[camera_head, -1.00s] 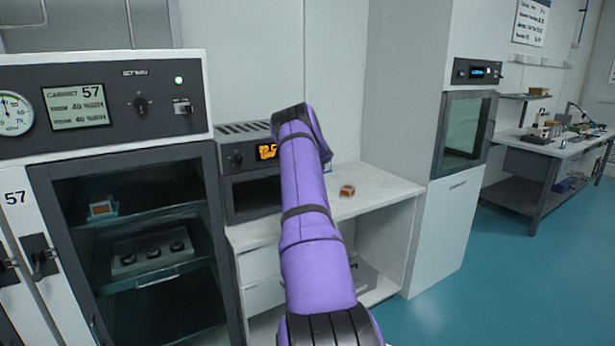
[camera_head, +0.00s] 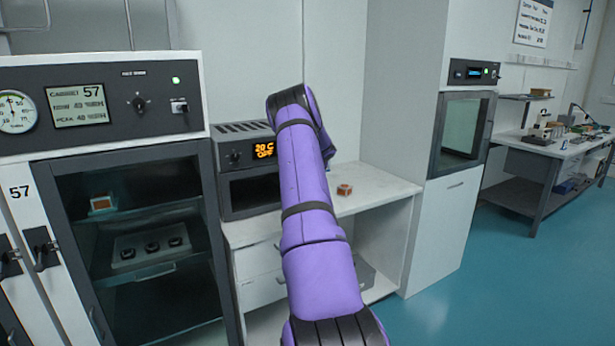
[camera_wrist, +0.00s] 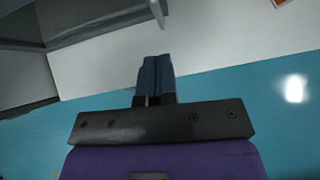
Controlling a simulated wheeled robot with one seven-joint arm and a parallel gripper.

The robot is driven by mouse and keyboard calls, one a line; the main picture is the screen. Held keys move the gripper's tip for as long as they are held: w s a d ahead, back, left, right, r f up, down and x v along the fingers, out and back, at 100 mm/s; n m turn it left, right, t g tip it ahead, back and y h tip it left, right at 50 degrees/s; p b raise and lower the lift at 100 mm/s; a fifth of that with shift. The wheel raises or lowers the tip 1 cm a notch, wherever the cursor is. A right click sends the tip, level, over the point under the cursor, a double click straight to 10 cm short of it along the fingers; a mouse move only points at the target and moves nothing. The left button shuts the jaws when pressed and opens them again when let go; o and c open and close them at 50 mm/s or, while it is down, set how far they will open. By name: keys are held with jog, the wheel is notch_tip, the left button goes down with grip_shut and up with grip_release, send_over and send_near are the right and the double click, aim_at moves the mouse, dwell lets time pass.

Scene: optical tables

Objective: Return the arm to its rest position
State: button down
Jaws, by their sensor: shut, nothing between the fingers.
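My purple arm reaches forward and up through the middle of the head view, bent at a dark joint near its top. My gripper is hidden behind the arm there. In the wrist view my gripper (camera_wrist: 155,76) shows with its two dark blue fingers together and nothing between them. It points over the blue floor and a pale cabinet surface, touching nothing that I can see.
Cabinet 57 (camera_head: 30,150) stands at the left, with a small block (camera_head: 102,203) on a shelf inside. A small oven (camera_head: 228,150) sits on the white counter (camera_head: 385,190), left of an orange-brown block (camera_head: 344,189). Blue floor (camera_head: 440,300) is clear at the right.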

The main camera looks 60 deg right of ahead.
jog(key=v, duration=0.6)
jog(key=shift+a, duration=0.1)
